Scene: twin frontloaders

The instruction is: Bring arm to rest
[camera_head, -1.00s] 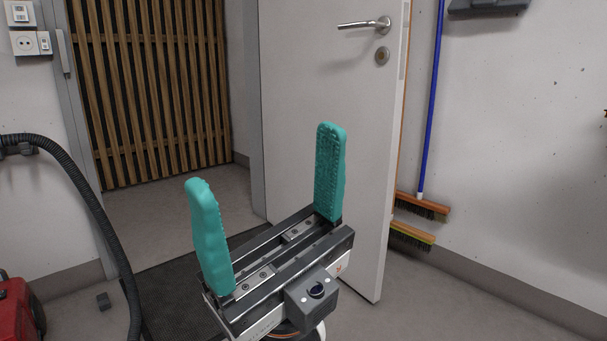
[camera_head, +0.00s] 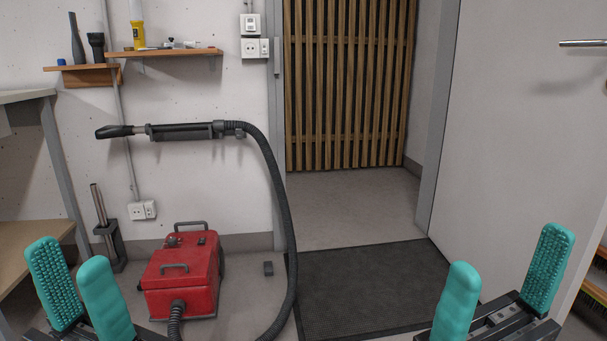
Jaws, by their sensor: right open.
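My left gripper (camera_head: 80,290) is at the bottom left, its two teal fingers apart with nothing between them. My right gripper (camera_head: 503,287) is at the bottom right, its teal fingers wide apart and empty. Both grippers point upward and stay clear of other things. The lower parts of both are cut off by the picture's bottom edge.
A red vacuum cleaner (camera_head: 182,277) stands on the floor right of my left gripper, its black hose (camera_head: 281,190) arching up to the wall. A white door (camera_head: 500,130) stands open behind my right gripper. A dark mat (camera_head: 360,285) lies between. A shelf unit (camera_head: 35,235) is at left.

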